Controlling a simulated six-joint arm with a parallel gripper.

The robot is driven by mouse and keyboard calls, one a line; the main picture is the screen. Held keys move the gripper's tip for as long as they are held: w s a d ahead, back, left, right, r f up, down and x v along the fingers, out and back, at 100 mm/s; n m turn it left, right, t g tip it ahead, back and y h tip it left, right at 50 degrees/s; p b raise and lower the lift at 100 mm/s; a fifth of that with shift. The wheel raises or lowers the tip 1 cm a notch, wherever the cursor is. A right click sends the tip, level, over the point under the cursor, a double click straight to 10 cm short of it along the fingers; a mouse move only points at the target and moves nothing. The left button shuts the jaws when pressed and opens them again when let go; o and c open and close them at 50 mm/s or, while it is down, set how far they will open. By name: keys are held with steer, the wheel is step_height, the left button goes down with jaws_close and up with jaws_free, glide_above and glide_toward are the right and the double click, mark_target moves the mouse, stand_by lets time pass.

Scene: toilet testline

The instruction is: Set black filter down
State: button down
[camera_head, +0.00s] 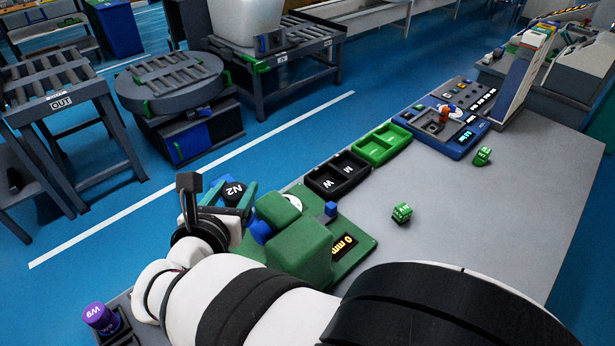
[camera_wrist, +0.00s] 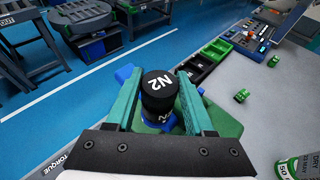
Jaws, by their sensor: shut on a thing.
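The black filter marked N2 (camera_wrist: 159,92) is a short black cylinder with white lettering. It also shows in the head view (camera_head: 235,190). My gripper (camera_wrist: 160,105) has its green fingers on both sides of the filter and is shut on it. The filter appears upright and seems to be over or beside the green device (camera_head: 300,238) with blue parts. Whether the filter's underside touches anything is hidden. The black two-part tray (camera_head: 337,176), marked W and M, stands empty on the bench to the right of my gripper.
A green tray (camera_head: 383,144) lies beyond the black one, then a blue control panel (camera_head: 447,131). Two small green parts lie on the grey bench (camera_head: 440,220). A purple W9 cylinder (camera_head: 101,318) stands at lower left. The bench's middle is mostly clear.

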steer(key=w+d+r+m+g+h, duration=0.1)
steer(key=w+d+r+m+h, duration=0.15)
steer(key=d, duration=0.75)
steer(key=w+d+r+m+h, duration=0.1)
steer(key=d+r+m+h, duration=0.15)
steer(key=d, duration=0.85)
steer(key=s+d+f+m+g+h, duration=0.2)
steer(key=s+f, duration=0.3)
steer(key=f, duration=0.4)
steer(key=s+d+f+m+g+h, duration=0.3)
steer(key=s+f+m+g, duration=0.1)
steer(key=f, duration=0.5)
steer(key=s+d+f+m+g+h, duration=0.2)
steer(key=s+f, duration=0.4)
steer(key=f, duration=0.4)
steer(key=shift+s+d+f+m+g+h, duration=0.15)
steer(key=shift+d+m+g+h, duration=0.1)
steer(key=shift+m+g, duration=0.35)
steer(key=shift+s+d+r+m+g+h, duration=0.15)
steer(key=shift+m+g+h, duration=0.1)
steer(key=shift+m+g, duration=0.3)
steer(key=shift+f, duration=0.15)
steer(key=shift+c, duration=1.4)
jaws_free()
steer(key=shift+w, duration=0.1)
